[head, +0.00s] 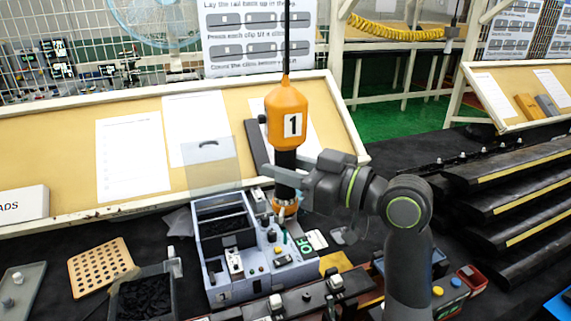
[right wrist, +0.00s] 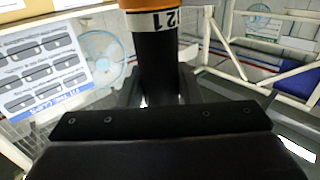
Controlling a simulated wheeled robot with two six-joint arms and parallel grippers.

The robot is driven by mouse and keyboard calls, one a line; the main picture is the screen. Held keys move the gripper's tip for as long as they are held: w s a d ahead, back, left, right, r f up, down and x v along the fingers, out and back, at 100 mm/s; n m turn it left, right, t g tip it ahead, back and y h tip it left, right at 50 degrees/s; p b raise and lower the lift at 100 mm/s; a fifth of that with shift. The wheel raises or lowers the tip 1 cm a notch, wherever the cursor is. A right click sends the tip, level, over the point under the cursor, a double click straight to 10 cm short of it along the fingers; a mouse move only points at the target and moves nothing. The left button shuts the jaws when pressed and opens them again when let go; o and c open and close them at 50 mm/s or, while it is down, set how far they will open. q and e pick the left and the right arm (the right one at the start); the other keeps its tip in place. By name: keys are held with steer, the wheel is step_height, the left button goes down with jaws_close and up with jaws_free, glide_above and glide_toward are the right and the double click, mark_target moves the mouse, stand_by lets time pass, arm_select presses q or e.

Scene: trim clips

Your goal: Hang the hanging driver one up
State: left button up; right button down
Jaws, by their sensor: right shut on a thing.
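The hanging driver one (head: 287,112) has an orange body with a white label reading 1, a black grip below and an orange lower end. It is upright, with a dark cord or rod running up from its top. My right gripper (head: 284,180) is shut around its black grip. In the right wrist view, the black grip of the driver (right wrist: 156,65) stands between the fingers, with part of the orange body above. The driver's lower end is just above or in front of the grey parts station; I cannot tell if it touches. My left gripper is not in view.
A grey station (head: 220,262) with bins and small parts lies below the driver. A perforated tan board (head: 100,267) and a black bin (head: 143,300) are at left. A sloped board (head: 60,153) with papers stands behind. Black stepped rails (head: 510,190) are at right.

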mark_target(310, 111)
step_height(310, 111, up, 8)
steer(key=p, duration=0.6)
steer(key=shift+r+p, duration=0.4)
steer(key=shift+r, duration=0.3)
jaws_free()
stand_by(0.6)
steer(key=shift+r+p+v, duration=0.2)
steer(key=shift+p+v, duration=0.35)
steer(key=shift+v, duration=0.6)
steer(key=shift+r+p+v, duration=0.25)
steer(key=shift+p+v, duration=0.25)
steer(key=shift+v, duration=0.6)
steer(key=v, duration=0.2)
steer(key=p+v, duration=0.1)
steer(key=r+p+v, duration=0.1)
steer(key=v, duration=0.1)
steer(key=shift+s+d, duration=0.2)
